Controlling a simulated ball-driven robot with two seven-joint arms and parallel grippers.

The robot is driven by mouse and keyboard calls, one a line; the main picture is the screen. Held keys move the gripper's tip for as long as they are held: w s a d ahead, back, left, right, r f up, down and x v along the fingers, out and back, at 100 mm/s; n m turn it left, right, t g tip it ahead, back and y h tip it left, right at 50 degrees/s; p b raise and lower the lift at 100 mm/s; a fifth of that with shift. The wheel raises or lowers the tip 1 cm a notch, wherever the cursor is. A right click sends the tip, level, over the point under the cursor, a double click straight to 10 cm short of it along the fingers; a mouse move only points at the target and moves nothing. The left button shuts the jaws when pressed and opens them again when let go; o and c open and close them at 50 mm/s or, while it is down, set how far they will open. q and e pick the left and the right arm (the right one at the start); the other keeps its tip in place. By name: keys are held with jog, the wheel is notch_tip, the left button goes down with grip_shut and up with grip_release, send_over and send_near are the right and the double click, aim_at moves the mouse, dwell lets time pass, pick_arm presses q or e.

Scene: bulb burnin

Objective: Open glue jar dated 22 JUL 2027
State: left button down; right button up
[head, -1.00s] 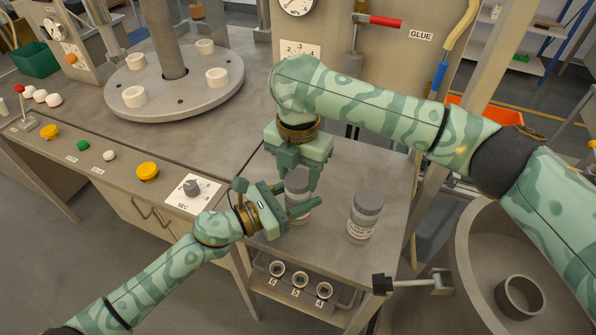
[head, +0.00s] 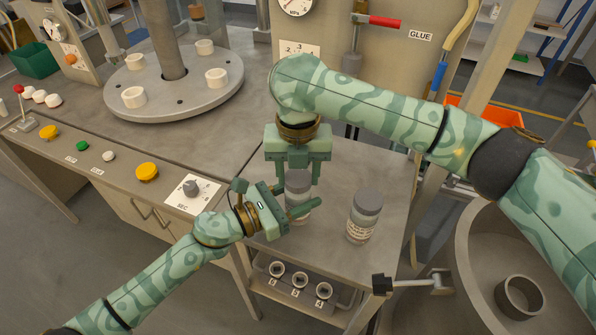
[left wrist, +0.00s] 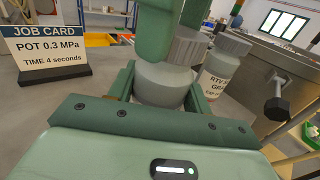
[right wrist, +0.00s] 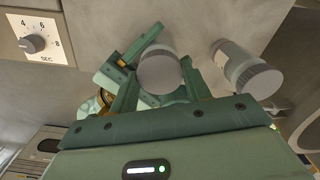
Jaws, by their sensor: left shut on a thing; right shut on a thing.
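A pale jar with a grey lid stands upright on the side table, between my two grippers; it shows in the head view (head: 297,205), and its body in the left wrist view (left wrist: 163,84). My left gripper (head: 287,205) is shut on the jar's body from the side. My right gripper (head: 297,180) points down from above and is shut on the lid (right wrist: 160,73). A second grey-lidded jar (head: 364,215) stands apart to the right, label facing forward. Its label shows partly in the left wrist view (left wrist: 218,75), but I cannot read a date. The held jar's label is hidden.
The table (head: 385,180) is bare around the second jar. Small numbered cups (head: 298,280) sit on a shelf below the front edge. A control panel with a SEC knob (head: 191,187) is to the left.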

aim_at(298, 177)
jog(key=shift+r, duration=1)
jog(key=shift+r, duration=2)
pick_arm(q)
jog(key=c, duration=0.6)
grip_release()
jog(key=shift+o, duration=0.2)
